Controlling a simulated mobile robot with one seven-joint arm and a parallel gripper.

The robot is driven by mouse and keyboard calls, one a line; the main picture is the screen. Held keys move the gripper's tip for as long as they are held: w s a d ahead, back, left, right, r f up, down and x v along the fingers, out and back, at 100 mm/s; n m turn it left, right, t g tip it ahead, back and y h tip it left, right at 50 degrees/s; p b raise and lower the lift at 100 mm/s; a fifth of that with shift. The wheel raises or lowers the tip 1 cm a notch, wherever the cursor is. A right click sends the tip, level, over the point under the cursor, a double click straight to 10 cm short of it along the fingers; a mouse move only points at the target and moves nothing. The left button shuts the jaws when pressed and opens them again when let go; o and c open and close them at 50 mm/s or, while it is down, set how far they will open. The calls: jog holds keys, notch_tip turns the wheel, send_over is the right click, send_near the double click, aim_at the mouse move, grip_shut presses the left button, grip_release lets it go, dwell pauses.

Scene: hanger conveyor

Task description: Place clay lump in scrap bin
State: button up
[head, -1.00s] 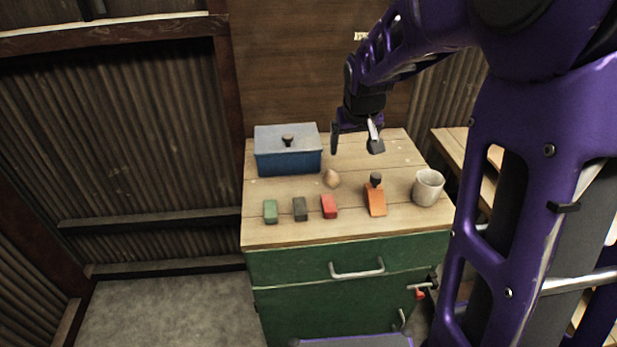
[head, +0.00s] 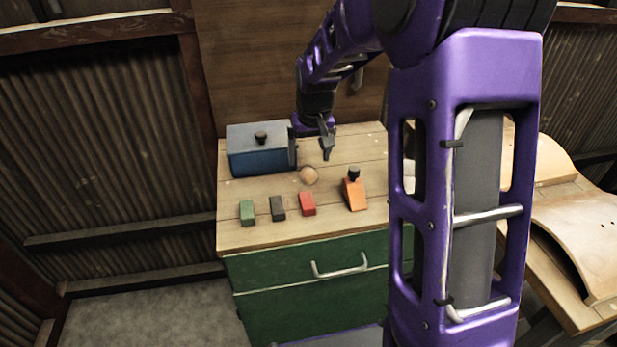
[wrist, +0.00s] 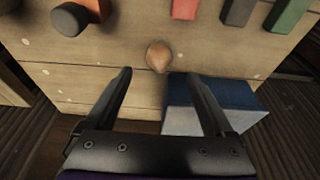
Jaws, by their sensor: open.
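The clay lump (head: 308,175) is a small brown rounded lump on the wooden top of the green cabinet. It also shows in the wrist view (wrist: 159,57). My gripper (head: 310,152) is open and empty. Its fingers show in the wrist view (wrist: 158,76) with the lump between and just beyond their tips, apart from them. A blue box (head: 262,161) with a grey lid and dark knob stands left of the lump. It is closed, and I cannot tell whether it is the scrap bin. No other bin shows.
Green (head: 247,212), dark grey (head: 278,208) and red (head: 308,204) blocks lie along the front. An orange wedge-shaped tool with a black knob (head: 354,192) stands right of them. A wooden bench with a curved piece (head: 565,215) is at the right.

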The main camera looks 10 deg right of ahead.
aim_at(309, 171)
jog(key=shift+b+x, duration=0.5)
jog(key=shift+x, duration=2.55)
jog(key=shift+s+d, duration=0.1)
jog(key=shift+s, duration=0.1)
grip_shut()
